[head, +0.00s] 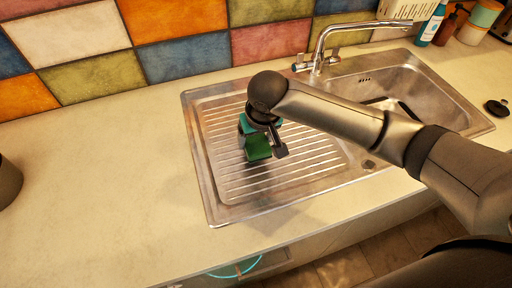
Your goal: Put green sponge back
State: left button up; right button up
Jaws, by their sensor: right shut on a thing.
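A green sponge (258,147) is over the ribbed metal drainboard (225,190) of the sink, left of the basin. My right gripper (266,140) comes in from the right and is shut on the green sponge, with one dark fingertip showing on the sponge's right side. A teal piece (246,124) shows just behind the sponge, partly hidden by my gripper; I cannot tell what it is. Whether the sponge touches the drainboard is unclear. My left gripper is not in view.
The sink basin (420,82) holds a dark item. A chrome faucet (322,45) rises behind my arm. A blue bottle (432,24) and other containers stand at the back right. A black round object (497,107) lies at the right. The left counter (100,180) is mostly clear.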

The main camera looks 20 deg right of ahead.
aim_at(257, 143)
jog(key=shift+f, duration=1.75)
jog(key=o, duration=1.2)
jog(key=shift+f, duration=0.1)
jog(key=shift+r+b, duration=0.2)
jog(key=shift+b, duration=0.1)
jog(key=p+v, duration=0.2)
jog(key=v, duration=1)
jog(key=shift+p, duration=0.35)
